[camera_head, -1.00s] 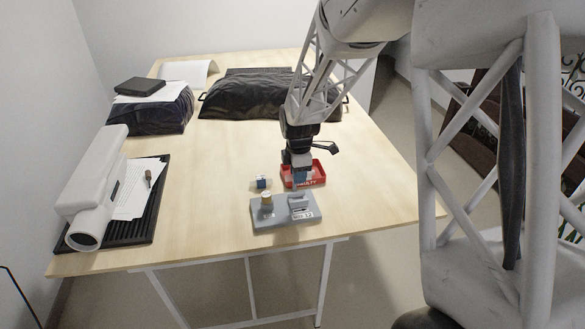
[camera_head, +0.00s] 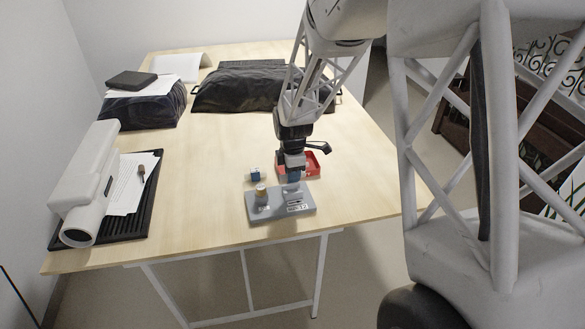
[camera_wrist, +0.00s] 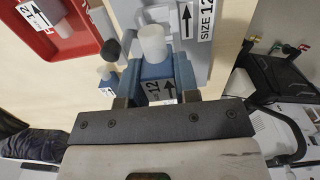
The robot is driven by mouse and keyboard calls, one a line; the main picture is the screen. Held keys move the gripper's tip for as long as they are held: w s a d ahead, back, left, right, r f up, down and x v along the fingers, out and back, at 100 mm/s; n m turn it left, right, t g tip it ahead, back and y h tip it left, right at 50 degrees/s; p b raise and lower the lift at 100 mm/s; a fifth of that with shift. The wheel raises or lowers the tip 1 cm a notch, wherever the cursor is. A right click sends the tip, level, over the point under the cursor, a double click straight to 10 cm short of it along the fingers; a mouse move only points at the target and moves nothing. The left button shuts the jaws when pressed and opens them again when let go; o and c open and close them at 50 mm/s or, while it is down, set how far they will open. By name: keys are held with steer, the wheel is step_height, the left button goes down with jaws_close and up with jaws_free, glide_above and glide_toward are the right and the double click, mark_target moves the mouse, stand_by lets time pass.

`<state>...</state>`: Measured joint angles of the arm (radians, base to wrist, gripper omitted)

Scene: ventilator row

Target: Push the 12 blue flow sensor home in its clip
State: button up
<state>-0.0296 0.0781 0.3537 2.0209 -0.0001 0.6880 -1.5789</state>
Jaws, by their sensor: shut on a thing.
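My gripper (camera_wrist: 155,98) is shut on a blue flow sensor (camera_wrist: 153,88) marked 12 with an arrow. A pale cylindrical end stands out of the sensor in the wrist view. In the head view my gripper (camera_head: 293,172) points down, with the blue sensor (camera_head: 292,178) at the back of the grey base (camera_head: 275,211). The base carries a SIZE 12 label (camera_wrist: 207,18) beside the sensor in the wrist view. The clip is largely hidden by the sensor and fingers, so I cannot tell how deep the sensor sits.
A red tray (camera_head: 313,171) lies just behind my gripper, holding a labelled part (camera_wrist: 43,12). Another small blue part (camera_head: 255,175) stands on the table left of my gripper.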

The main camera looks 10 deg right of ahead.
steer(key=shift+f, duration=0.95)
steer(key=shift+f, duration=1.35)
stand_by(3.0)
steer(key=o, duration=1)
steer(key=shift+s+f, duration=0.1)
steer(key=shift+r, duration=3.6)
steer(key=shift+r, duration=0.25)
steer(key=c, duration=0.4)
steer(key=r, duration=0.4)
steer(key=shift+w+r, duration=0.25)
steer(key=shift+r, duration=0.1)
jaws_close()
